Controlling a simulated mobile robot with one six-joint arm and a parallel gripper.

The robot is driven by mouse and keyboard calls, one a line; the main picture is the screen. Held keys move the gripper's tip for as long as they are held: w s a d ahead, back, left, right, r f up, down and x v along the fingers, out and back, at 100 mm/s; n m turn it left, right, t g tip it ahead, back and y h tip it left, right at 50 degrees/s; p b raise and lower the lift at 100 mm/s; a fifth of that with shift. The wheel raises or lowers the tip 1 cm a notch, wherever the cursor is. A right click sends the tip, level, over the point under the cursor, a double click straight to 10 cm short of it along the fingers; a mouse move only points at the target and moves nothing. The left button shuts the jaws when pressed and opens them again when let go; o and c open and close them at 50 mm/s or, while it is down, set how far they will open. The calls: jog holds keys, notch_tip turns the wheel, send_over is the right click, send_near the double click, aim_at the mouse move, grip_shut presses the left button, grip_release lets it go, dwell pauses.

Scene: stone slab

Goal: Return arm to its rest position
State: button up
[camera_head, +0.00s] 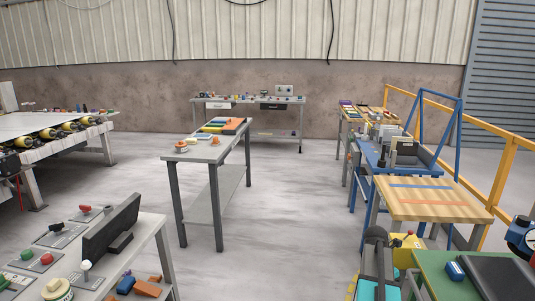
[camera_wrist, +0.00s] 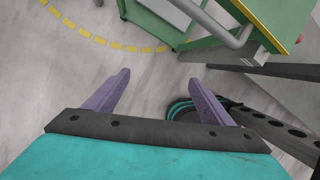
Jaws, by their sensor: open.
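My gripper (camera_wrist: 160,95) shows in the wrist view, with two purple fingers spread wide apart and nothing between them. Its dark bar and teal body fill the bottom of that view. It points down toward the grey floor (camera_wrist: 60,85), with a yellow dashed line curving across at the top left. In the head view a dark and teal part of my arm shows at the bottom, right of centre; the gripper's fingers cannot be made out there.
A green cart (camera_wrist: 180,20) stands close ahead in the wrist view. A green-topped table (camera_head: 440,280) is at bottom right, with a wood-topped table (camera_head: 430,199) behind it. A grey table (camera_head: 205,152) stands mid-floor. A control desk (camera_head: 150,225) is at lower left. The central floor (camera_head: 290,210) is clear.

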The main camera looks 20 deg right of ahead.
jog(key=w+a+f+n+g, duration=0.1)
jog(key=a+f, duration=0.6)
jog(key=a, duration=0.3)
jog(key=w+a+f+y, duration=0.1)
jog(key=a+f, duration=0.5)
jog(key=a, duration=0.3)
jog(key=w+a+f+n+g, duration=0.1)
jog(key=w+a+f, duration=0.1)
jog(key=a+f, duration=0.65)
jog(key=s+a+f+m, duration=0.5)
jog(key=s+a+m, duration=0.4)
jog(key=a, duration=0.3)
jog(key=s+a+f+m+g+y, duration=0.1)
jog(key=s+a+f+m, duration=0.4)
jog(key=s+a+m, duration=0.4)
jog(key=s+a, duration=0.1)
jog(key=a, duration=0.2)
jog(key=shift+f+y, duration=0.2)
jog(key=shift+y, duration=0.1)
